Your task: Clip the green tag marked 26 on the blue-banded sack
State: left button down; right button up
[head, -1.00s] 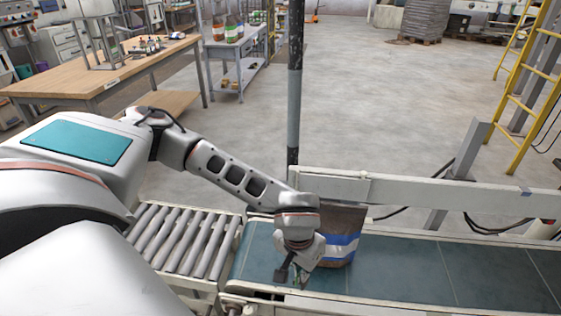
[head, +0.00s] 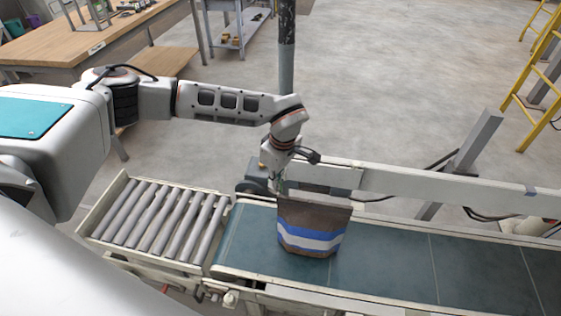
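The blue-banded sack (head: 311,228) stands upright on the teal conveyor belt (head: 390,262). It is brown with blue and white bands, and its top edge faces up. My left gripper (head: 281,186) points down at the sack's upper left corner, close to the top edge. A small sliver of the green tag (head: 282,184) shows between its fingertips. The number on the tag cannot be read, and I cannot tell whether the tag touches the sack. The fingers are small and partly hidden. My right gripper is out of view.
A roller section (head: 157,220) joins the belt on the left. A pale side rail (head: 430,190) runs behind the belt, and a dark post (head: 286,65) stands beyond the sack. The belt right of the sack is clear. A wooden bench (head: 85,48) is at back left.

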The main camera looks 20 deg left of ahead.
pick_arm(q)
jog(key=w+n, duration=0.1)
jog(key=n, duration=0.1)
jog(key=w+d+n, duration=0.1)
jog(key=n, duration=0.1)
jog(key=shift+d+f+n+g+p, duration=0.15)
jog(key=shift+n+g+p, duration=0.2)
jog(key=shift+n+g, duration=0.05)
jog(key=shift+f+b, duration=0.65)
jog(key=shift+f, duration=0.35)
jog(key=shift+f+b, duration=0.85)
jog(key=shift+f, duration=0.8)
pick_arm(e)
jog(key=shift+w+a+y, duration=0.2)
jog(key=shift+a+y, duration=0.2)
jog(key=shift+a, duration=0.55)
